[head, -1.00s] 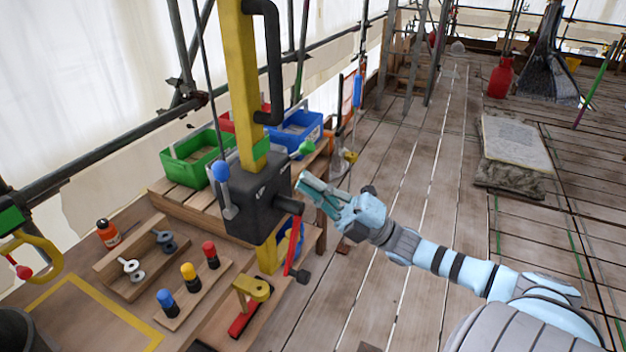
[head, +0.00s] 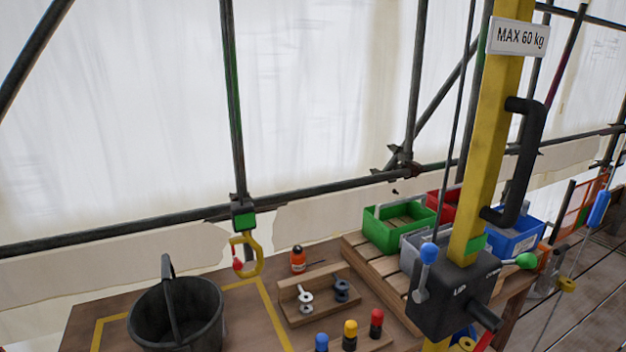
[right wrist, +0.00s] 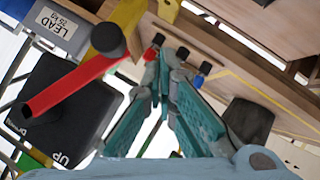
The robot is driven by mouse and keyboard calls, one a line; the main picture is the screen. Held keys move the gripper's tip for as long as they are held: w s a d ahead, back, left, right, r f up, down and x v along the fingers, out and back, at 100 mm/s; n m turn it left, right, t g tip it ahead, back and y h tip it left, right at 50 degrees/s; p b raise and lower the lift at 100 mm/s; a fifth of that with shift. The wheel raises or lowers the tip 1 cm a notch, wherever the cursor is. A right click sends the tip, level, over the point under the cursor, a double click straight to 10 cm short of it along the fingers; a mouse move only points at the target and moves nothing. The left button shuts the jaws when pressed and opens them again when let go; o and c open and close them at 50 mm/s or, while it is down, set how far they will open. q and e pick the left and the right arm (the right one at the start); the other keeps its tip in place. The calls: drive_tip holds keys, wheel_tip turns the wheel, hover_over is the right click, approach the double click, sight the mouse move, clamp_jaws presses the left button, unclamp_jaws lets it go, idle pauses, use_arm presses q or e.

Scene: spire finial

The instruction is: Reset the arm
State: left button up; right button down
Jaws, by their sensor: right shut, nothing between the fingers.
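My right gripper (right wrist: 168,60) shows only in the right wrist view. Its teal fingers come together at the tips with nothing between them. The black hoist box (right wrist: 70,105), marked UP, and a red crank arm (right wrist: 72,85) with a black knob (right wrist: 108,40) lie to the left of the fingers. I see no contact with them, though the depth is hard to judge. In the head view the hoist box (head: 450,300) stands on a yellow post (head: 490,150). Neither of my arms is in the head view now, and my left gripper is not seen.
A black bucket (head: 178,315), an orange bottle (head: 298,260) and a rack with metal eye fittings (head: 318,295) are on the bench. A green bin (head: 400,228) and a blue bin (head: 515,240) stand behind the hoist. A yellow hook (head: 258,258) hangs at the left.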

drive_tip(key=s+a+f+m+g+h, duration=0.1)
drive_tip(key=s+f+m+g, duration=0.25)
drive_tip(key=s, duration=0.35)
drive_tip(key=s+a+f+m+g+h, duration=0.15)
drive_tip(key=s+m+g, duration=0.25)
drive_tip(key=s, duration=0.4)
drive_tip(key=s+d+f+g, duration=0.1)
drive_tip(key=s+f, duration=0.1)
drive_tip(key=f, duration=1)
drive_tip(key=s+d+f+g, duration=0.1)
drive_tip(key=s+f, duration=0.1)
drive_tip(key=f, duration=1)
drive_tip(key=s+f+g, duration=0.1)
drive_tip(key=s+f, duration=0.9)
drive_tip(key=s, duration=0.2)
drive_tip(key=shift+d+y+b, duration=0.3)
drive_tip(key=shift+y, duration=0.05)
drive_tip(key=shift+s, duration=0.1)
